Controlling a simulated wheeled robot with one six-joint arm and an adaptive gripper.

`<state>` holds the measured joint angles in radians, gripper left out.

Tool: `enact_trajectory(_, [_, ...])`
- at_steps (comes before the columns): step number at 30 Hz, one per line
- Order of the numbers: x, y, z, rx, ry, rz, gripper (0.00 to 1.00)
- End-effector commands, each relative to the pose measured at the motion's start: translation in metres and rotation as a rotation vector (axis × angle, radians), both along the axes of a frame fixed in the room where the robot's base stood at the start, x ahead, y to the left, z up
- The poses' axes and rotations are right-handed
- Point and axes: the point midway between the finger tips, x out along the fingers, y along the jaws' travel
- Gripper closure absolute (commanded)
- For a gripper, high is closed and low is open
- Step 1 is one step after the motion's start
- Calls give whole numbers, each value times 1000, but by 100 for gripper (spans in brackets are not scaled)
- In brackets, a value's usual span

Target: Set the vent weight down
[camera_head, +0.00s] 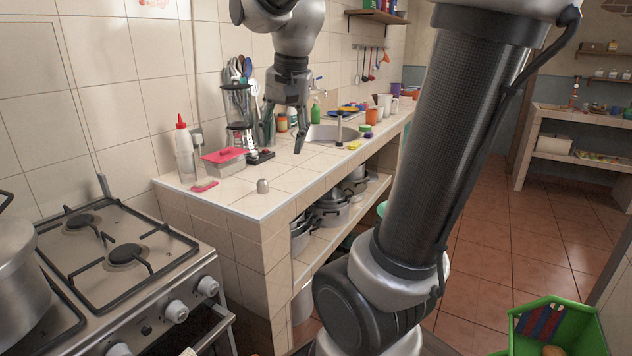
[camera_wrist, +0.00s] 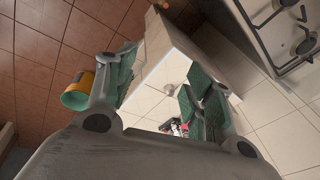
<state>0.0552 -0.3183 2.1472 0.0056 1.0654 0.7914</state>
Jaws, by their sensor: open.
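The vent weight (camera_head: 262,186), a small grey metal piece, stands on the tiled counter (camera_head: 240,203) near its front corner. In the wrist view the vent weight (camera_wrist: 168,89) shows on the pale counter top between my open fingers, apart from them. My gripper (camera_head: 285,130) is open and empty. In the head view it hangs above the counter, behind and to the right of the vent weight, with its fingers pointing down.
A stove (camera_head: 120,265) stands at the front left. A clear bottle with a red cap (camera_head: 186,155) and a red-lidded box (camera_head: 224,161) are left of the weight. A sink (camera_head: 330,133) and cups are farther back. Bare counter surrounds the weight. A green crate (camera_head: 525,335) is at lower right.

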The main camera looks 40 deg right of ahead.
Motion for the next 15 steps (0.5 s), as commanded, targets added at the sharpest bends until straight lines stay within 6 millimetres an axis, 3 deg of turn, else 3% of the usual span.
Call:
enact_trajectory(1, [-30,5,-4,-36,-28,140,47])
enact_trajectory(6, [-98,14,-33,-163,-87,557,47])
enact_trajectory(10, [-125,17,-50,-225,-111,738,47])
enact_trajectory(15, [-133,18,-58,-251,-118,810,47])
